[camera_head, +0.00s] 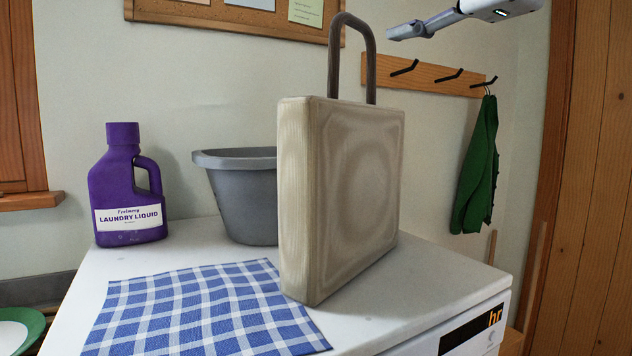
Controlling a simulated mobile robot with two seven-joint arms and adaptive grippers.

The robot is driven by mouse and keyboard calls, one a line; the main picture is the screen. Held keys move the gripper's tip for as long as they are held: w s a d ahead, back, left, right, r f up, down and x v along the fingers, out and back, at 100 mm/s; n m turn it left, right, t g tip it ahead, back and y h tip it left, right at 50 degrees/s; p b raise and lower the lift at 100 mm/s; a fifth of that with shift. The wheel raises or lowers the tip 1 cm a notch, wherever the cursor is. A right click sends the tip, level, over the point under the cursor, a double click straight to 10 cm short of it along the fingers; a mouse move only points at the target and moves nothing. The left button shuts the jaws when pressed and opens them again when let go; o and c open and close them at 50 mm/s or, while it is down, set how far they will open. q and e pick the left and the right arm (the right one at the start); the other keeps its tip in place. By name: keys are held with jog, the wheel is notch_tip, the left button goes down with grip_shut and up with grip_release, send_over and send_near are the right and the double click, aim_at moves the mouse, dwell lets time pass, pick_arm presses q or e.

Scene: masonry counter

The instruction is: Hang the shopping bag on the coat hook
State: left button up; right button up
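The shopping bag (340,190) is a beige, boxy bag with a grey-brown looped handle (334,60) on top. It stands upright on the white worktop (420,290), beside or partly over the edge of a checked cloth. The coat hook rail (425,75) is a wooden board on the back wall with black hooks; the left hook (405,68) and middle hook (449,76) are bare. My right gripper (405,31) is at the top right, above the rail in the picture and apart from the bag handle. Its finger opening cannot be made out. My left gripper is not in view.
A green garment (477,170) hangs from the right hook. A purple laundry bottle (126,185) and a grey tub (240,195) stand behind the blue checked cloth (200,310). A pinboard (200,14) is on the wall. The worktop's right front is clear.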

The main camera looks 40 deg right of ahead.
aim_at(358, 23)
jog(key=w, duration=0.7)
jog(key=w+d, duration=0.1)
jog(key=w, duration=0.2)
jog(key=shift+w+r, duration=0.15)
jog(key=shift+r, duration=0.05)
grip_shut()
